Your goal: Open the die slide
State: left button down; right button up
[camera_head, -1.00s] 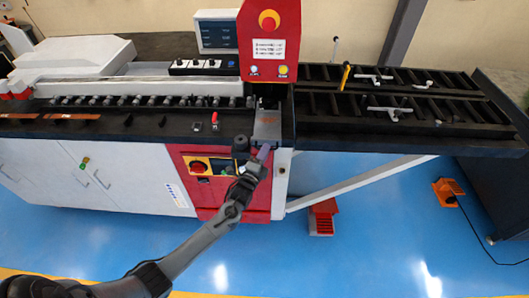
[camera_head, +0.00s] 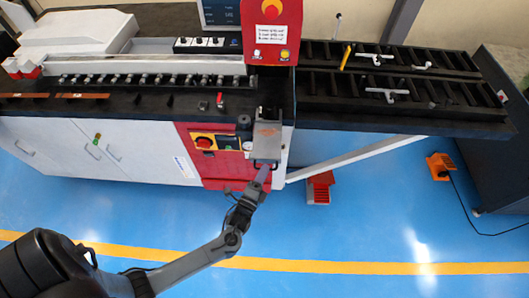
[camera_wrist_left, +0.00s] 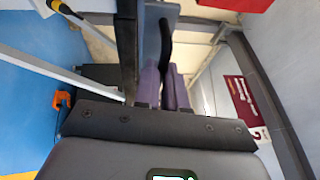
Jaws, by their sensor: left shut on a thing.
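The die slide (camera_head: 267,136) is a grey metal block under the red bender head. It sticks out past the bench's front edge, above the red front panel. Its black handle (camera_head: 264,162) is at its near end. My left gripper (camera_head: 263,172) is shut on this handle. In the left wrist view its purple fingers (camera_wrist_left: 166,88) close around the lower part of the black handle (camera_wrist_left: 165,45), and a grey plate of the slide shows beside it. My right gripper is not in view.
The red bender head (camera_head: 271,35) stands above the slide. A roller table (camera_head: 390,82) extends right, with a diagonal brace (camera_head: 360,157) below it. A red pedal box (camera_head: 319,188) and an orange pedal (camera_head: 440,166) are on the blue floor.

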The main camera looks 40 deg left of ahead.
pick_arm(q)
jog(key=shift+s+d+p, duration=0.25)
jog(key=shift+s+d, duration=0.35)
jog(key=shift+s, duration=0.2)
jog(key=shift+s+d+p, duration=0.25)
jog(key=shift+s+d, duration=0.3)
jog(key=shift+s, duration=0.2)
jog(key=c, duration=1.2)
grip_release()
jog(key=b+v, duration=0.1)
jog(key=v, duration=1)
